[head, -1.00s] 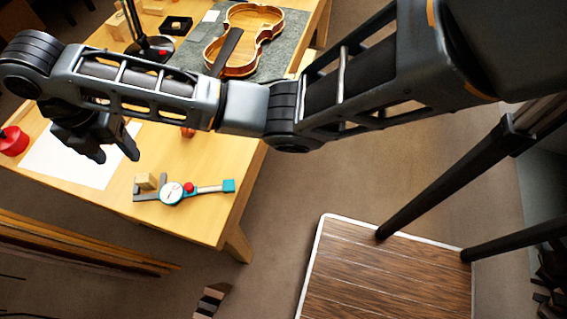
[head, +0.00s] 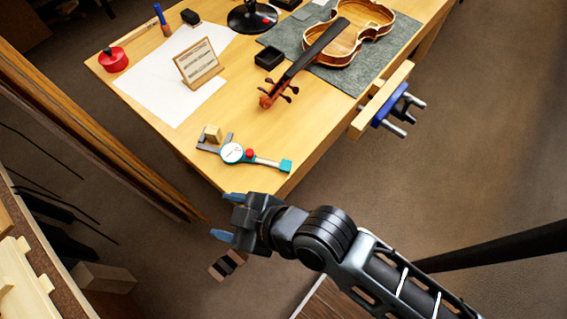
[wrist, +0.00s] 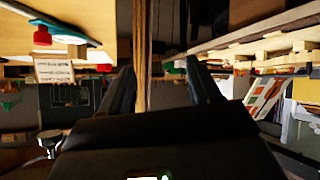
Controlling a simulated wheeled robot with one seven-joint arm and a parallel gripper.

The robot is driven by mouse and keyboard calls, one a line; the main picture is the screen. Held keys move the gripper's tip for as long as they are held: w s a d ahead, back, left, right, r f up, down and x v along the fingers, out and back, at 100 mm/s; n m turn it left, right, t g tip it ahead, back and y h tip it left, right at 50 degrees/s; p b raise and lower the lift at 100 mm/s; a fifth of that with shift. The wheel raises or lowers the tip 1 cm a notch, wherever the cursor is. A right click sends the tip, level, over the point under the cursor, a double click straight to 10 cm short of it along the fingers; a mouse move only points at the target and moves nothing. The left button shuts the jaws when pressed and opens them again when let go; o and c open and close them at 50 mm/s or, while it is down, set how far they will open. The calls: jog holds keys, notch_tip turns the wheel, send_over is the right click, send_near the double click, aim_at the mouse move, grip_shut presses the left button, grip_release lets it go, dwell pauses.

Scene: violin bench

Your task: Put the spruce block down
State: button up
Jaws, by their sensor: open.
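The spruce block (head: 212,133) is a small pale wooden block. It sits on the bench at the jaw end of the dial caliper (head: 232,153), near the front corner; whether the jaws touch it I cannot tell. My gripper (head: 226,216) is past the bench's front edge, apart from the block, with its fingers pointing left. In the wrist view my gripper (wrist: 162,88) is open and empty, with only background between the fingers.
The bench (head: 240,110) holds white paper, a small wooden stand (head: 198,62), a red round container (head: 113,59), a black box (head: 269,57) and a violin (head: 350,40) on a grey mat. A vise (head: 392,104) juts from the right edge. Long wood strips (head: 110,140) stand left.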

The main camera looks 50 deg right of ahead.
jog(key=s+d+r+m+t+h, duration=0.1)
jog(key=s+d+r+m+t, duration=0.1)
jog(key=s+d+r, duration=0.4)
jog(key=s+d+r+m+t+h, duration=0.2)
jog(key=s+d+r, duration=0.5)
jog(key=s, duration=0.7)
jog(key=shift+d+r+m+t, duration=0.2)
jog(key=shift+r+m+t, duration=0.1)
jog(key=shift+r+m, duration=0.6)
